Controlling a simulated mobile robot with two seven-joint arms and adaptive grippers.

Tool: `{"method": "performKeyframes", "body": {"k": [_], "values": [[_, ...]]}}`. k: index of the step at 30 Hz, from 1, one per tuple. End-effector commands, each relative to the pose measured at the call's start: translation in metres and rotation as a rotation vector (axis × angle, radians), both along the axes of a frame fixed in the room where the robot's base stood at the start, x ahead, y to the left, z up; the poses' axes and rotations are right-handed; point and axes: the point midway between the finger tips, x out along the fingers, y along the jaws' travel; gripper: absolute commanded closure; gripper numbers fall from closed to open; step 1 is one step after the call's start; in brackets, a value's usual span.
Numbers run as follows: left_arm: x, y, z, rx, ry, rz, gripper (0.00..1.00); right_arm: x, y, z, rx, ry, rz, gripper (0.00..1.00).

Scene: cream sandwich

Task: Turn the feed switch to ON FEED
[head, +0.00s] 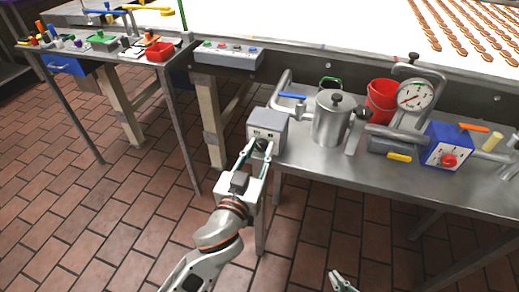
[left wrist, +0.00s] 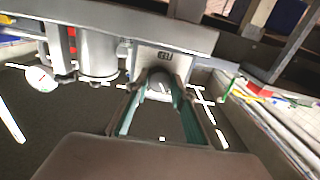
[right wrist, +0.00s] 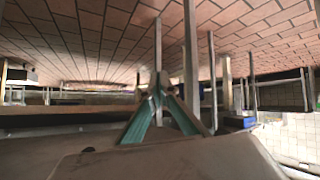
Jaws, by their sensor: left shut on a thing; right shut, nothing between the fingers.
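The feed switch is a dark knob on the front of a small grey box (head: 268,128) at the left end of the steel table. Dark markings show on the box face above the knob, too small to read. My left gripper (head: 261,145) is at the front of the box, its fingers shut on the knob. In the left wrist view the fingers (left wrist: 160,90) close around the rounded knob below the marked face of the box (left wrist: 165,55). The knob's pointer direction is hidden. My right gripper (head: 337,278) is low at the bottom edge, shut and empty; its tips meet in the right wrist view (right wrist: 158,82).
On the steel table (head: 300,160) stand a metal pot (head: 333,120), a red bucket (head: 381,100), a dial gauge (head: 414,95) and a blue box with a red knob (head: 446,148). A blue-handled valve (head: 291,97) is just behind the grey box. Tiled floor in front is clear.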

Motion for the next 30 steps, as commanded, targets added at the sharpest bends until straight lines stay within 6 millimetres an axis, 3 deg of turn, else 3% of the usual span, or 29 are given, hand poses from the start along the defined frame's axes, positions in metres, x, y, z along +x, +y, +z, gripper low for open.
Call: {"method": "performKeyframes", "body": {"k": [11,30], "values": [[0.000,0.000,0.003,0.174,-0.059,0.002,0.97,0.005,0.002,0.014,0.012,-0.016,-0.003,1.00],[0.000,0.000,0.003,0.745,-0.245,0.001,0.97,-0.005,0.011,0.029,0.043,0.003,-0.004,1.00]]}}
